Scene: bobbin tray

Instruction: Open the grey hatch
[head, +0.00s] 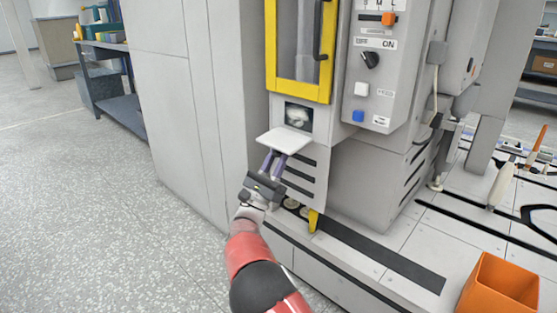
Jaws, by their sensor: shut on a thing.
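The grey hatch (284,141) is a pale flap on the front of the grey machine, in the middle of the head view. It sticks out nearly flat below a dark opening (299,115), with something pale and blurred inside. My gripper (273,158) is at the near edge of the flap, coming from below. Its fingers are shut on the hatch; their tips are partly hidden by the flap.
A yellow-framed door (328,52) with a dark handle is above the opening. A control panel (376,68) with knobs and buttons is to its right. An orange bin (497,287) stands at the lower right. The floor at left is clear.

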